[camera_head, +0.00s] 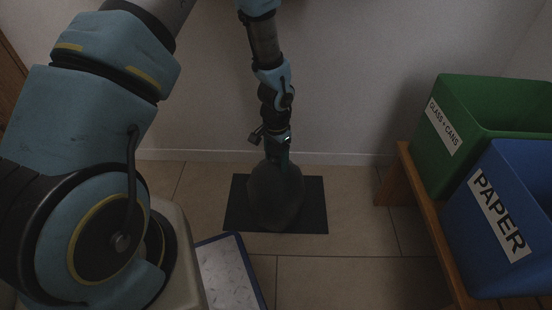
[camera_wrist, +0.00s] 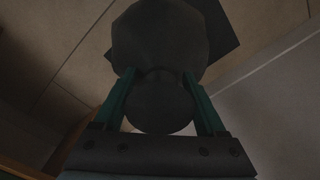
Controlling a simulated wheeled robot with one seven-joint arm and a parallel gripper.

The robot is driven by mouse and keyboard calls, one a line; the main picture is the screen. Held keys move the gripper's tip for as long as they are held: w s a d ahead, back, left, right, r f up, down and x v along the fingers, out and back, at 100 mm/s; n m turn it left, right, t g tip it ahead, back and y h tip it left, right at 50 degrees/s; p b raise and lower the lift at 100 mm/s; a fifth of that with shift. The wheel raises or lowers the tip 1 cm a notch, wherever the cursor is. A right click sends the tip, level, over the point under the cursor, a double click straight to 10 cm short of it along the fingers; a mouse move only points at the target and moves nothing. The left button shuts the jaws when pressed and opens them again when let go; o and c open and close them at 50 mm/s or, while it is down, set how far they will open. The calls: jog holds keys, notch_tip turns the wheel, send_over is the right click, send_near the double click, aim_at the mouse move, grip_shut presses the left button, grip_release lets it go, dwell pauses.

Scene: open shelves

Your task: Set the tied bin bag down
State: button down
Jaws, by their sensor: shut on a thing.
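The tied bin bag (camera_head: 276,198) is a dark grey, rounded bag with a narrow top, seen over a black mat (camera_head: 316,205) on the floor. In the wrist view the bag (camera_wrist: 160,45) hangs below the fingers, its knotted top between them. My gripper (camera_head: 278,157) points down and is shut on the bag's top; its green fingers (camera_wrist: 160,100) show on both sides of the knot. The black mat (camera_wrist: 228,40) shows partly behind the bag. Whether the bag's underside touches the mat is hidden.
A green bin labelled GLASS + CANS (camera_head: 435,165) and a blue bin labelled PAPER (camera_head: 470,240) stand on a wooden bench (camera_head: 425,215) at the right. A blue-edged tray (camera_head: 240,245) lies at the front. The wall is close behind the mat. Tiled floor is clear right of the mat.

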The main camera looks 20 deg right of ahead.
jog(key=shift+f, duration=0.15)
grip_release()
notch_tip(320, 180, up, 12)
jog(key=p, duration=0.4)
jog(key=shift+r, duration=0.2)
jog(key=w+a+r+n+t, duration=0.1)
jog(key=w+a+r+n, duration=0.15)
jog(key=a+r, duration=0.45)
jog(key=w+a+r+n, duration=0.2)
jog(key=a+r+n, duration=0.25)
jog(key=a, duration=0.55)
jog(key=s+a+r+n, duration=0.2)
jog(key=a+r+n, duration=0.1)
jog(key=a, duration=0.3)
jog(key=s+a+r+n, duration=0.2)
jog(key=s+a+r, duration=0.1)
jog(key=a, duration=0.4)
jog(key=shift+s+r+n+t, duration=0.3)
jog(key=shift+s+r+n, duration=0.1)
jog(key=shift+r, duration=0.25)
